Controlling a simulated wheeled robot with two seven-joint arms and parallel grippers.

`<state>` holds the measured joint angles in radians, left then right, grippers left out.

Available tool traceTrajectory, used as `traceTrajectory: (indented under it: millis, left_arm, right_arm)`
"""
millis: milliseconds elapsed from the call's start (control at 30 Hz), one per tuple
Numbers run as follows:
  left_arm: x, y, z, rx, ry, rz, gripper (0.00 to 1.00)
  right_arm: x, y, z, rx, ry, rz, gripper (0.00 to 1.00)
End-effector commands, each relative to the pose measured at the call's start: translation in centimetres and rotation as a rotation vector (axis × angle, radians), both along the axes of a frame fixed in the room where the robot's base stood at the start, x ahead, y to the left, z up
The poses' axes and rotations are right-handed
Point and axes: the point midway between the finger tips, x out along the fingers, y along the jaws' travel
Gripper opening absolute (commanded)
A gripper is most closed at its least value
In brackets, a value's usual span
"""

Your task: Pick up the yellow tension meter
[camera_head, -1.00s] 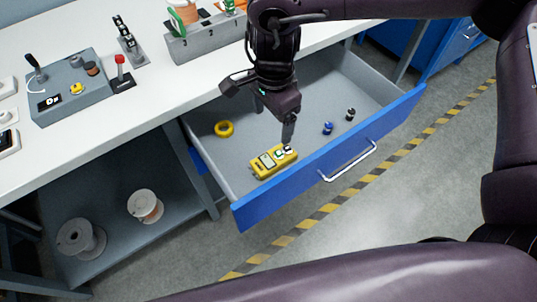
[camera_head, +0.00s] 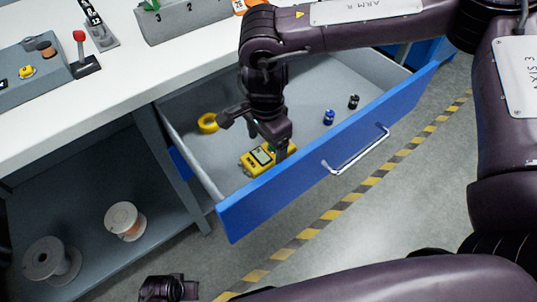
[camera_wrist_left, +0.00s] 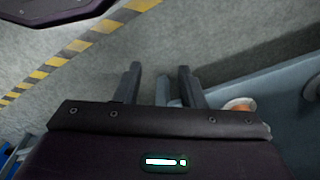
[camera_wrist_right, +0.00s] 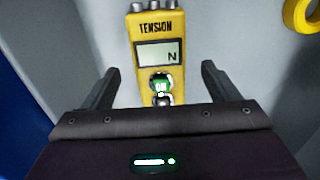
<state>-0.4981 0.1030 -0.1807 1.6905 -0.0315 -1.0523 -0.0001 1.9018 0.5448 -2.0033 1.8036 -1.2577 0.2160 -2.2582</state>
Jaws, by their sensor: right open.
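The yellow tension meter (camera_head: 253,161) lies in the open blue drawer, near its front left, partly hidden by my right gripper (camera_head: 254,136). In the right wrist view the meter (camera_wrist_right: 148,28) lies between the two fingers, with its "TENSION" label, display and green button showing. My right gripper is open, one finger on each side of the meter, with gaps to both sides; the height above it is hard to judge. My left gripper (camera_head: 168,288) is at the bottom edge of the head view. In the left wrist view its fingers (camera_wrist_left: 158,85) stand apart and empty.
The drawer's blue front (camera_head: 330,150) and grey side walls surround the meter. A yellow ring (camera_head: 208,123), a blue pulley (camera_head: 329,117) and a black pulley (camera_head: 353,101) lie in the drawer. The white worktop (camera_head: 75,125) is behind. Spools (camera_head: 126,221) stand on the lower shelf.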

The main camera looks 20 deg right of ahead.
Motion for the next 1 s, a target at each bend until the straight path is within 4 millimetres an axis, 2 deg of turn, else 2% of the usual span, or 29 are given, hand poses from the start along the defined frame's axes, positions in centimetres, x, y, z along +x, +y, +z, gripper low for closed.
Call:
traceTrajectory:
  millis: [100,200,467,900,1000]
  left_arm:
    - [0.0,-0.1,0.3,0.0,0.003,-0.002,0.36]
    - [0.1,-0.2,0.7,-0.001,0.002,-0.003,0.36]
    - [0.1,-0.2,0.8,-0.001,0.002,-0.004,0.36]
    - [0.0,-0.2,0.8,-0.001,0.003,-0.004,0.36]
    - [0.0,-0.2,0.8,0.0,0.004,-0.004,0.36]
  right_arm:
    - [-0.1,-0.1,-1.9,-0.002,0.002,-0.001,0.82]
    - [0.0,-0.1,-2.8,0.0,0.001,-0.001,0.82]
    - [0.0,-0.1,-3.0,-0.001,0.0,-0.001,0.82]
    - [0.0,-0.1,-2.9,0.0,0.0,0.0,0.24]
    - [0.0,0.0,-2.9,0.0,-0.001,0.0,0.23]
